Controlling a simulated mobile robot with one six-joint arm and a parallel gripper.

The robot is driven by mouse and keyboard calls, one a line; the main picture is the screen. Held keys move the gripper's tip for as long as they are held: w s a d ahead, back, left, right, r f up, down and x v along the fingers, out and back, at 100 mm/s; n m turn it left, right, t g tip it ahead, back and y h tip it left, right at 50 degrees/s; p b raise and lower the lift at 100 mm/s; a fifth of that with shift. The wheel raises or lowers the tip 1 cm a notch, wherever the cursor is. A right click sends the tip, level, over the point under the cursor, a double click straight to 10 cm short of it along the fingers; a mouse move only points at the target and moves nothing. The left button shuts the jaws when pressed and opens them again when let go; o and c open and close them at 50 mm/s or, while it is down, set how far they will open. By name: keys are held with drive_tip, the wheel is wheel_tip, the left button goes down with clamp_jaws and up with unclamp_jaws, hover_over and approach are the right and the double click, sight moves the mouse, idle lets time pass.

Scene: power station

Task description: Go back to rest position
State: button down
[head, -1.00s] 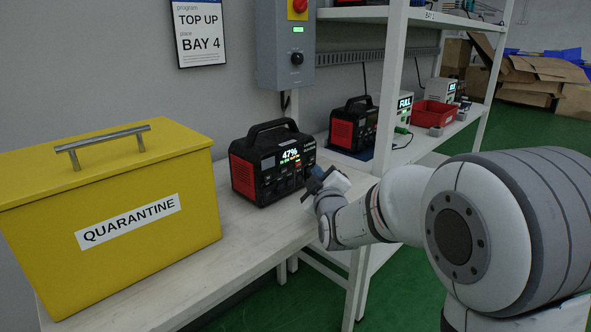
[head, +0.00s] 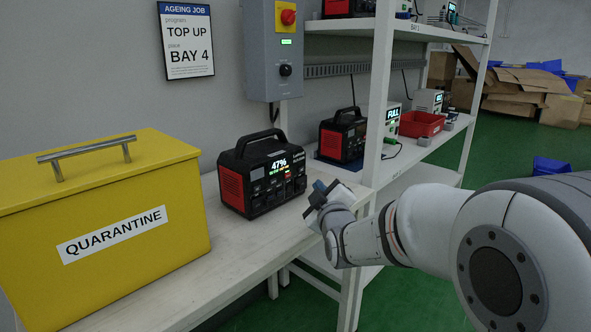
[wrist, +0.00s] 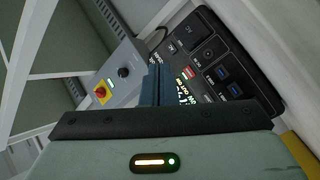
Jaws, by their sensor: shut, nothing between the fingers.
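My gripper (head: 318,190) is at the front right of a black and red power station (head: 262,173) on the white bench, apart from it as far as the head view shows. The power station's screen reads 47%. In the wrist view my gripper's fingers (wrist: 155,85) are together with nothing between them, and the power station's front panel (wrist: 222,65) with its sockets lies beyond them, turned on its side in the picture. My arm reaches in from the right of the head view.
A yellow quarantine box (head: 100,215) stands at the left of the bench (head: 215,262). A grey control box (head: 272,50) with a red knob hangs on the wall. A shelf rack (head: 384,90) behind my arm holds another power station (head: 343,138) and a red bin (head: 421,123).

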drive_tip(key=s+d+r+m+g+h+p, duration=0.55)
drive_tip(key=s+d+r+p, duration=0.55)
drive_tip(key=p, duration=0.7)
drive_tip(key=s+d+r+m+g+p, duration=0.2)
drive_tip(key=s+r+m+g+p, duration=0.1)
drive_tip(key=s+p, duration=0.4)
drive_tip(key=s+d+r+m+g+p, duration=0.2)
drive_tip(key=s+r+m+g+p, duration=0.2)
drive_tip(key=s, duration=1)
wheel_tip(320, 180, up, 2)
drive_tip(key=g+p, duration=0.2)
drive_tip(key=p, duration=0.2)
drive_tip(key=shift+s+d+g+y, duration=0.25)
drive_tip(key=shift+d+g+y, duration=0.05)
drive_tip(key=shift+g+y, duration=0.05)
